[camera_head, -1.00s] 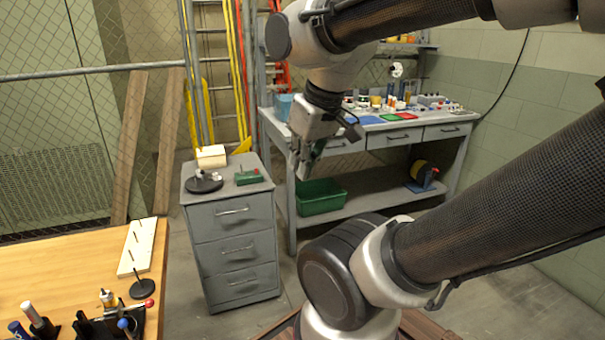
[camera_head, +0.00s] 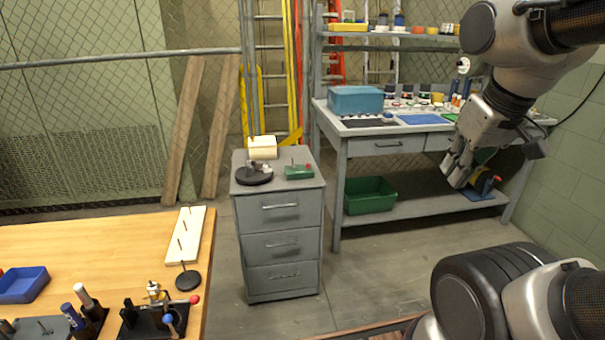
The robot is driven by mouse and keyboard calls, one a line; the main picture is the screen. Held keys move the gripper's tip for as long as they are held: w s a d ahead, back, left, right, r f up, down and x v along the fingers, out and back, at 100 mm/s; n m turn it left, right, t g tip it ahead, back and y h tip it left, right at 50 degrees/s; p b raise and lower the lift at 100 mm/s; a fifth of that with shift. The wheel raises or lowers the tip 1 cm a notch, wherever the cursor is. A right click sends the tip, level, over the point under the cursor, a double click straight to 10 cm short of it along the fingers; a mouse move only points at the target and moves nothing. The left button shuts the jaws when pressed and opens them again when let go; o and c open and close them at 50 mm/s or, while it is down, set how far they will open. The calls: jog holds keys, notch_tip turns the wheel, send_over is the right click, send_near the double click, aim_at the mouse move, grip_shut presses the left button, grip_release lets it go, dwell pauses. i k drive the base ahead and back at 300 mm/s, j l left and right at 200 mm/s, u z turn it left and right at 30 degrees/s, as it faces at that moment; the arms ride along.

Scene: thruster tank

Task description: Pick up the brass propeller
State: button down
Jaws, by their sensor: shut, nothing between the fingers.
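A small brass-coloured piece (camera_head: 154,291) stands on the front right part of the wooden table, beside a black stand. It is too small to tell for sure that it is the brass propeller. My gripper (camera_head: 458,174) is at the right, pointing down in front of the grey workbench. It is shut and empty, far from the wooden table and touching nothing that I can see.
The wooden table (camera_head: 110,235) holds a pegged white board (camera_head: 185,235), a blue tray (camera_head: 22,286) and dark stands. A grey drawer cabinet (camera_head: 280,218) stands between it and the workbench (camera_head: 370,147). A green bin (camera_head: 371,195) sits on the lower shelf.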

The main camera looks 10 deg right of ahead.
aim_at(155, 294)
jog(key=u, duration=1.3)
jog(key=l, duration=0.4)
jog(key=i+l, duration=0.15)
jog(key=l, duration=0.2)
jog(key=z, duration=0.05)
